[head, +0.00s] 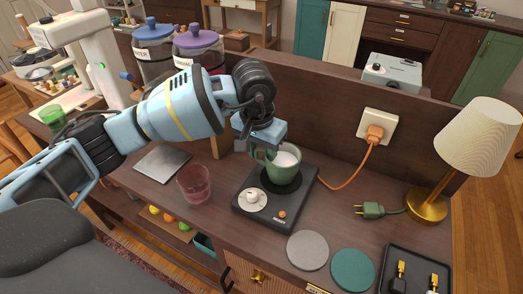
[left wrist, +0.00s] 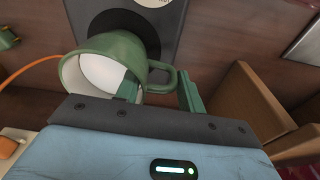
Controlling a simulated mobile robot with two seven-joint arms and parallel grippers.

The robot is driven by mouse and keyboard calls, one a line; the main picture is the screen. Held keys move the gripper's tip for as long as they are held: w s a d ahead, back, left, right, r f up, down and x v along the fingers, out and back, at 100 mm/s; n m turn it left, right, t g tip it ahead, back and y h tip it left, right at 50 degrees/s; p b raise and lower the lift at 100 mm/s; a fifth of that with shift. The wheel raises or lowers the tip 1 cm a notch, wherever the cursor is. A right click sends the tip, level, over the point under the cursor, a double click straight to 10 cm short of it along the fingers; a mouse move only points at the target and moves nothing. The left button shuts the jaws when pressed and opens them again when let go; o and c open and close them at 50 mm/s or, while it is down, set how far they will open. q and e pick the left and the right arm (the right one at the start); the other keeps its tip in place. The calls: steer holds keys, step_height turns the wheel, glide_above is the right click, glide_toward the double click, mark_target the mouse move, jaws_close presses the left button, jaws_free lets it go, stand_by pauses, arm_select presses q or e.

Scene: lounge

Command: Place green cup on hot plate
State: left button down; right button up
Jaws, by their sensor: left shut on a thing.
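The green cup (head: 284,168) with a pale inside is over the black round heating disc of the dark hot plate (head: 241,208) in the head view. I cannot tell whether the cup's base touches the disc. My left gripper (head: 262,150) reaches down from above at the cup's rear left and is shut on it. In the left wrist view the cup (left wrist: 118,50) shows its rim and handle, with the green fingers (left wrist: 158,92) at the handle side. The hot plate (left wrist: 178,22) lies beyond it. My right gripper is not in view.
A pink glass (head: 194,184) stands left of the hot plate. Grey (head: 308,250) and teal (head: 352,269) coasters lie in front right. A lamp (head: 432,200), a loose green plug (head: 371,210) and a black tray (head: 415,262) are at right. An orange cord runs to the wall socket (head: 378,127).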

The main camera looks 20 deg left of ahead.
arm_select(q)
steer(key=shift+f, duration=0.1)
steer(key=c, duration=0.9)
jaws_free()
steer(key=shift+o, duration=0.2)
step_height(320, 180, up, 12)
steer(key=s, duration=0.1)
steer(key=shift+s+a, duration=0.15)
steer(key=shift+s, duration=0.1)
